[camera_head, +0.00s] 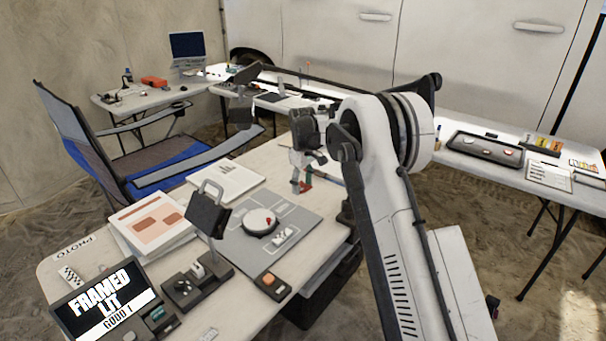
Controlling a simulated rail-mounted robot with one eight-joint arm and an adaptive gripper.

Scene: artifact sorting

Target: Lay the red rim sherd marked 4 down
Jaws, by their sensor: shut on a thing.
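My gripper (302,184) hangs over the far right part of the near table, pointing down. It is shut on a small red piece, the red rim sherd (307,187), which shows between and beside the fingers. The mark 4 is too small to read. I cannot tell whether the sherd touches the tabletop. To the lower left of the gripper, a round white turntable (257,223) with a dark rim stands on a grey mat (238,252).
A black-and-white scale bar (284,236) lies beside the turntable. A lamp (208,212), papers (150,222), a screen reading "FRAMED LIT" (105,303) and a button box (269,284) crowd the near table. A side table holds a dark tray (484,150). A folding chair (130,165) stands behind.

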